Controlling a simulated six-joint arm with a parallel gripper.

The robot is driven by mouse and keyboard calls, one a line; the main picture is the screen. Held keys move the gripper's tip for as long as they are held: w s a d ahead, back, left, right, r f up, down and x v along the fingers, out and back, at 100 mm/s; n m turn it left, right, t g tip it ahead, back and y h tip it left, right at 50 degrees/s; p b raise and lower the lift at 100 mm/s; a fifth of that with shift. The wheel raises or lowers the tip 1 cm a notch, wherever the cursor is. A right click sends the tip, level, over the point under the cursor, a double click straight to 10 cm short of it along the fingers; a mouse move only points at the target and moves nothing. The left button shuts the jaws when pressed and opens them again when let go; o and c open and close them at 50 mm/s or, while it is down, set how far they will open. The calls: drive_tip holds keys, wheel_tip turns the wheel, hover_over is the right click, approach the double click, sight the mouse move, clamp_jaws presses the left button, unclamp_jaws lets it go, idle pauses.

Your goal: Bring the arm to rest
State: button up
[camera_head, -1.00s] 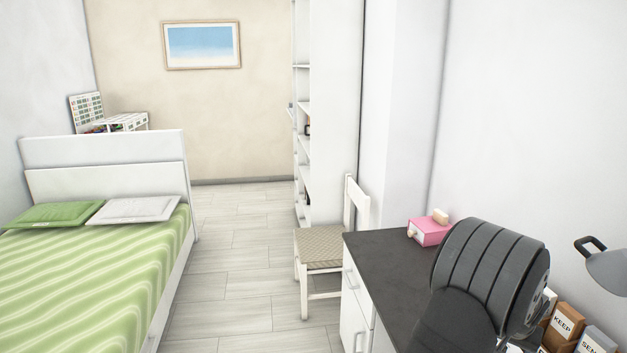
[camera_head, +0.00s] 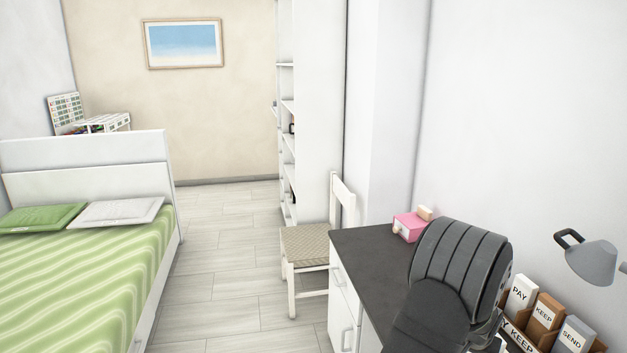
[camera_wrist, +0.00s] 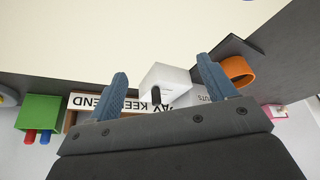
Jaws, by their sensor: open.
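My arm, dark grey, reaches over the dark desk (camera_head: 375,262) at the lower right of the head view, and hides part of the desk top. My gripper (camera_wrist: 162,66) shows in the wrist view with two blue fingers spread wide apart. Nothing is held between them. A white box (camera_wrist: 168,78) with a black part shows beyond the gap, apart from the fingers as far as I can tell. In the head view the gripper is mostly hidden behind my arm.
A letter holder (camera_head: 515,335) marked PAY, KEEP and SEND stands on the desk, near a grey lamp (camera_head: 590,262). A pink box (camera_head: 408,228) sits at the desk's far end. A white chair (camera_head: 305,245) stands beside the desk. Floor (camera_head: 225,270) toward the bed (camera_head: 75,275) is clear.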

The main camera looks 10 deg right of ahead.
drive_tip(key=shift+w+a+f, duration=0.1)
drive_tip(key=shift+w+f, duration=0.25)
drive_tip(key=shift+w, duration=0.2)
drive_tip(key=shift+w+f, duration=0.35)
drive_tip(key=shift+w, duration=0.2)
drive_tip(key=o, duration=0.5)
wheel_tip(320, 180, up, 18)
drive_tip(key=s+d+n, duration=0.2)
drive_tip(key=d+n, duration=0.1)
drive_tip(key=n, duration=0.7)
drive_tip(key=shift+n+h, duration=0.3)
drive_tip(key=x, duration=0.9)
drive_tip(key=shift+s+f, duration=0.1)
drive_tip(key=shift+f, duration=0.15)
drive_tip(key=v, duration=1)
drive_tip(key=shift+r, duration=0.1)
